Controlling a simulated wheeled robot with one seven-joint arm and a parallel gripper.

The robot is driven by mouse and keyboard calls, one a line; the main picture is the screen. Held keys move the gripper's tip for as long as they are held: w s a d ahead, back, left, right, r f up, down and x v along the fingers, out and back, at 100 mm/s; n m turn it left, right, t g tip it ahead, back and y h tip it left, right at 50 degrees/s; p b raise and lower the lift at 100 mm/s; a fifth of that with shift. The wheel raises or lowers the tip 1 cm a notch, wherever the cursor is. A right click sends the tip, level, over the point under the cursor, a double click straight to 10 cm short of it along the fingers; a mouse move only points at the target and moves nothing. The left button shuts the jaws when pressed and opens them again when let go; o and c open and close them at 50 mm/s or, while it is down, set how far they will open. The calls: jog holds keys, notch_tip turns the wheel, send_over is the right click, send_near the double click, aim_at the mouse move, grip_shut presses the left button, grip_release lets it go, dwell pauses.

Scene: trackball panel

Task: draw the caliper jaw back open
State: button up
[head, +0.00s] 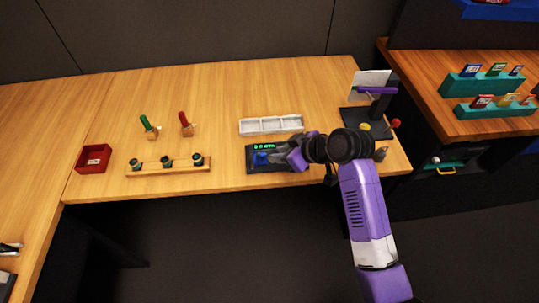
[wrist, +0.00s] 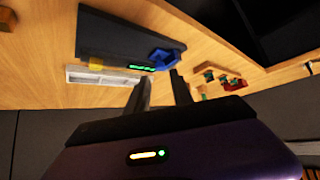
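The caliper is a dark block (head: 252,167) with a green lit display (head: 263,147) and a blue jaw piece (head: 261,158), near the front edge of the table. In the wrist view the dark block (wrist: 118,38) lies ahead, with the blue piece (wrist: 164,58) at its right end beside the green readout (wrist: 142,68). A small yellow part (wrist: 97,64) shows at its other end. My gripper (wrist: 160,80) is open and empty, its two fingers apart just short of the blue piece. In the head view my wrist and arm hide the block's right end.
A white divided tray (head: 271,125) lies behind the caliper. A wooden rack (head: 169,170) with dark rings and a red bin (head: 94,158) are to the left. A dark stand (head: 366,121) is at the right. Bare table lies at the back centre.

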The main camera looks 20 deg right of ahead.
aim_at(264, 155)
jog(key=x, duration=0.6)
jog(key=shift+w+a+f, duration=0.1)
jog(key=shift+w, duration=0.05)
grip_shut()
dwell(1.3)
